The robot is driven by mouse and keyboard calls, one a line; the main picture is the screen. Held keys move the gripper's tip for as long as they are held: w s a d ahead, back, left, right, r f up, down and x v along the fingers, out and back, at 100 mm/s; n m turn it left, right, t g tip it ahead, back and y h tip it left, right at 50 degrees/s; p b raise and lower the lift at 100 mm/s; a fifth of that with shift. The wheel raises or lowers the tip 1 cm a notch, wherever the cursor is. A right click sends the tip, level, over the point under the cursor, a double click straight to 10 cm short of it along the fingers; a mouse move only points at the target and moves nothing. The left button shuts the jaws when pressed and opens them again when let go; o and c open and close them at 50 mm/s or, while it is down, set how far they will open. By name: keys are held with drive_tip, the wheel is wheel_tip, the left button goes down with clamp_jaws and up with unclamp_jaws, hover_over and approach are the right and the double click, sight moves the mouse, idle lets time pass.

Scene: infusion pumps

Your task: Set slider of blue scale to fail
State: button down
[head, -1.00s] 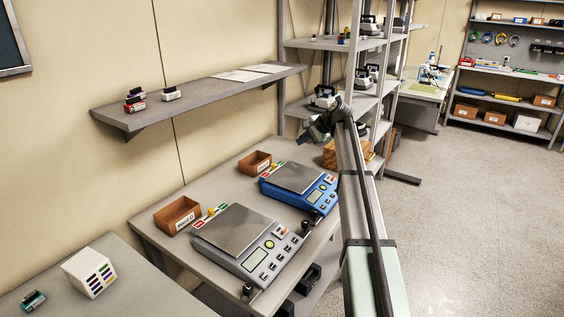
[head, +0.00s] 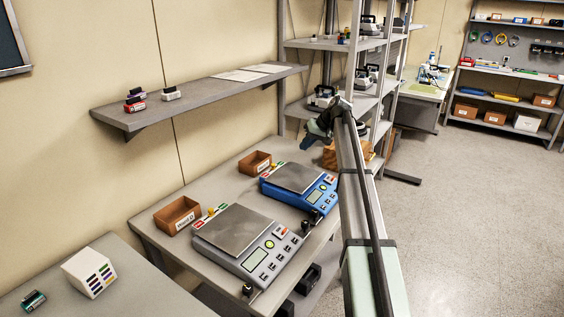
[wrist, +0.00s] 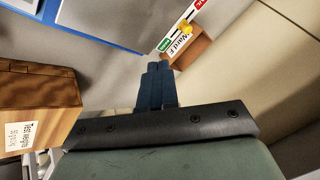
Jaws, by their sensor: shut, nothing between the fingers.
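The blue scale (head: 315,203) stands on the table with a grey weighing plate (head: 293,178). Its slider, a yellow knob (wrist: 186,27), shows in the wrist view on a strip with a green label (wrist: 164,45) at one end and a red label (wrist: 200,5) at the other; the knob sits between them. In the head view the strip (head: 268,171) is small behind the plate. My gripper (wrist: 158,68) is shut and empty, above and apart from the scale, its fingertips pointing towards the strip side. In the head view my gripper (head: 306,140) is partly hidden by my arm.
A grey scale (head: 233,230) stands in front of the blue one. Brown bins (head: 178,215) lie along the wall side. A wooden box labelled test weights (wrist: 35,85) is near my gripper at left. A shelf (head: 200,95) overhangs the table.

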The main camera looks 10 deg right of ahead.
idle(0.3)
approach(275, 168)
drive_tip(key=f, duration=0.1)
drive_tip(key=w+d+f, duration=0.1)
drive_tip(key=w+f, duration=0.1)
drive_tip(key=f, duration=0.1)
drive_tip(key=shift+w+d, duration=0.2)
drive_tip(key=shift+d, duration=0.2)
drive_tip(key=shift+s+a, duration=0.15)
drive_tip(key=shift+a, duration=1.75)
drive_tip(key=shift+s+a, duration=1.35)
drive_tip(key=shift+a, duration=0.05)
drive_tip(key=shift+d, duration=0.1)
drive_tip(key=d, duration=0.4)
drive_tip(key=shift+d+r, duration=0.15)
drive_tip(key=shift+r, duration=0.15)
drive_tip(key=v, duration=0.9)
drive_tip(key=shift+s+r, duration=0.25)
drive_tip(key=shift+r, duration=0.05)
